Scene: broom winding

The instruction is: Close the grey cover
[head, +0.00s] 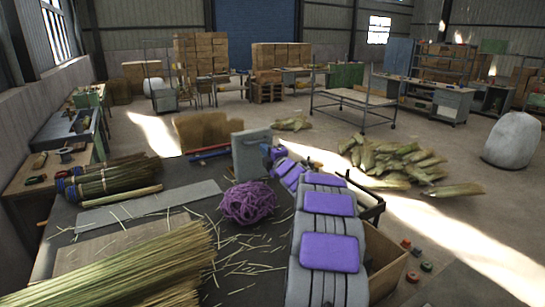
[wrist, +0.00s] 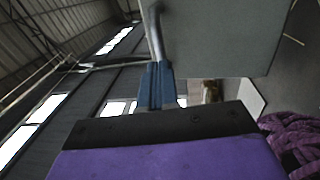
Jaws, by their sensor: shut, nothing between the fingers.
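The grey cover (head: 252,155) stands upright at the far side of the dark worktable in the head view. It also shows as a broad grey panel in the wrist view (wrist: 215,40). My gripper (head: 272,153) is at the right edge of the cover, at the end of my purple and grey arm. In the wrist view its blue fingers (wrist: 156,82) are together and empty, close to the cover's left edge. A thin curved grey rod (wrist: 155,32) shows just beyond the fingertips. I cannot tell whether the fingers touch the cover or the rod.
A purple twine heap (head: 248,202) lies on the worktable (head: 70,215) left of my arm. Straw bundles (head: 125,270) and a flat grey plate (head: 150,207) lie further left. Loose straw is scattered about. A straw pile (head: 395,160) lies on the floor to the right.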

